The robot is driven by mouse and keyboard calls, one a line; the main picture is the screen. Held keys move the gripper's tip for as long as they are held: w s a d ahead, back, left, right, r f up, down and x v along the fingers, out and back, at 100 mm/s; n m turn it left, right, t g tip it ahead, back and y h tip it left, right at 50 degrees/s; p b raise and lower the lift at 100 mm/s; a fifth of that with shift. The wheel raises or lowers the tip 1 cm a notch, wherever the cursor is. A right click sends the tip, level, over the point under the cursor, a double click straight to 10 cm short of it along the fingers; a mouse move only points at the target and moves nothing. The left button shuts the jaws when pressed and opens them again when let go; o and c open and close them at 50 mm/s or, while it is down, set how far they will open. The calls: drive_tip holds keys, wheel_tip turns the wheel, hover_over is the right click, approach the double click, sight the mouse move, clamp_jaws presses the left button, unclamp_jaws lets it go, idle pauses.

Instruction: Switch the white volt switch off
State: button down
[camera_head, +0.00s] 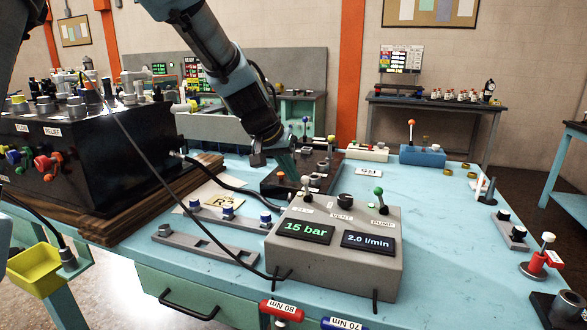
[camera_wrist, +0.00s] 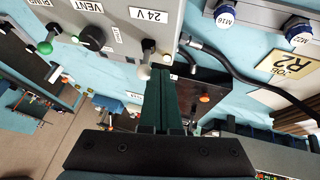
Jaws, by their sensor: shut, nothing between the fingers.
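The white volt switch (camera_head: 306,182) is a small lever with a white ball tip at the back left of a grey control box (camera_head: 335,275). In the wrist view the white switch (camera_wrist: 145,66) stands beside the "24 V" label. My gripper (camera_head: 290,172) is shut and empty, pointing down just behind the switch. In the wrist view its teal fingers (camera_wrist: 164,72) are pressed together, with their tips right beside the lever. I cannot tell whether they touch it.
The box also has a black VENT knob (camera_head: 345,200), a green PUMP lever (camera_head: 378,192) and two lit displays reading 15 bar and 2.0 l/min. A black block (camera_head: 270,183) with an orange button stands behind. A black hose (camera_head: 155,160) runs along the left.

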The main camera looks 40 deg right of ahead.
drive_tip(key=shift+s+d+r, duration=0.15)
drive_tip(key=shift+s+r, duration=0.1)
drive_tip(key=shift+s+d+r+p, duration=0.15)
drive_tip(key=shift+s+d+p, duration=0.4)
drive_tip(key=shift+s, duration=0.3)
drive_tip(key=shift+r+p, duration=0.5)
drive_tip(key=shift+r, duration=0.3)
